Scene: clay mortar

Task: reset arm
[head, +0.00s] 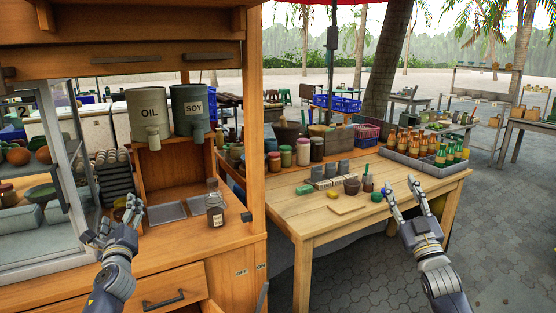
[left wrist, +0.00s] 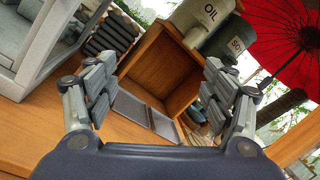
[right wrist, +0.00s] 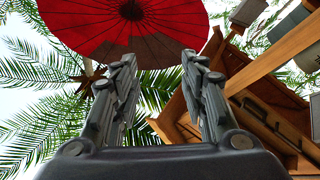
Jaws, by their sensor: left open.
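My left gripper (head: 114,219) is open and empty above the wooden stall counter (head: 190,240) at the left. In the left wrist view its fingers (left wrist: 156,75) are spread, with nothing between them. My right gripper (head: 399,188) is raised at the right front of the wooden table (head: 400,190), fingers pointing up. In the right wrist view its fingers (right wrist: 158,65) are apart and empty. A small brown clay mortar (head: 352,187) stands on the table, apart from both grippers, with a brown pestle-like item (head: 368,184) beside it.
OIL (head: 150,113) and SOY (head: 190,108) containers sit on a wooden box. A glass case (head: 55,170) and a stall post (head: 254,120) flank the counter. A bottle crate (head: 415,158) is on the table.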

